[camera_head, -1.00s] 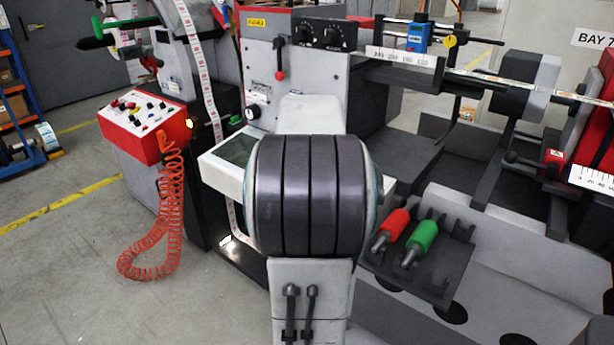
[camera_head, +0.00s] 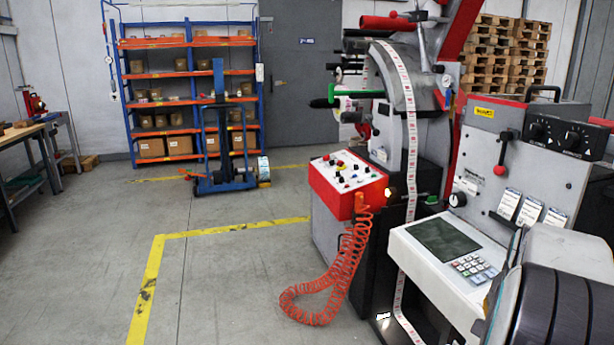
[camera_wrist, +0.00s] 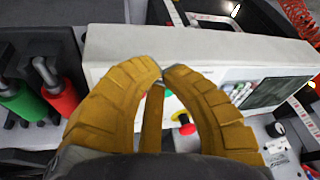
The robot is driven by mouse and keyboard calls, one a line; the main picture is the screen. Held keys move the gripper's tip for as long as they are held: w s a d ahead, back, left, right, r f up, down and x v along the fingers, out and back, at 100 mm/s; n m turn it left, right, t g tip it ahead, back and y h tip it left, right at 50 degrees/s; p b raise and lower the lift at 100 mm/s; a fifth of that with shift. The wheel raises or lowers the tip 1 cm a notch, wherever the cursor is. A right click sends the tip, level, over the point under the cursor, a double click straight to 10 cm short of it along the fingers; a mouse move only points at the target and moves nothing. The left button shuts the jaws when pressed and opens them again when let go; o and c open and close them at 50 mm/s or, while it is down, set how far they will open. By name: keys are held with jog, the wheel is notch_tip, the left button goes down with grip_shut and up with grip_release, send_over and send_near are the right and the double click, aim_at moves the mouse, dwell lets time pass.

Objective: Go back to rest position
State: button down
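My gripper (camera_wrist: 161,70) shows in the wrist view with thick ribbed yellow-brown fingers. Their tips come together, and nothing is held between them. Beyond the fingers is a pale machine panel (camera_wrist: 120,45) with a red knob (camera_wrist: 187,129) and a dark screen (camera_wrist: 277,92). A green-handled tool (camera_wrist: 22,102) and a red-handled tool (camera_wrist: 60,95) sit in a dark holder to the left of the fingers. In the head view the gripper is hidden, and only a dark banded part of my arm shows at the lower right.
The label rewinder (camera_head: 520,160) fills the right side of the head view. Its red control box (camera_head: 345,185) has a coiled red hose (camera_head: 335,280). A blue lift trolley (camera_head: 222,150) stands before an orange-and-blue shelf rack (camera_head: 128,60). A workbench (camera_head: 20,130) is far left. Open floor lies between.

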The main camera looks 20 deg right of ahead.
jog(key=s+a+f+n+g+y+p, duration=0.1)
jog(key=s+a+n, duration=0.2)
jog(key=a, duration=0.5)
jog(key=s+a+f+n+g+y+p, duration=0.1)
jog(key=s+a+f+n+y, duration=0.1)
jog(key=a, duration=0.7)
jog(key=a+r+n+t+p, duration=0.1)
jog(key=a+r+n+p, duration=0.2)
jog(key=a, duration=0.5)
jog(key=a+r+n+t+p, duration=0.1)
jog(key=a+r+n+p, duration=0.2)
jog(key=a+r+n, duration=0.2)
jog(key=shift+a+r+n+t+y, duration=0.4)
jog(key=shift+a+r, duration=0.05)
jog(key=shift+a, duration=1.25)
jog(key=shift+d, duration=0.1)
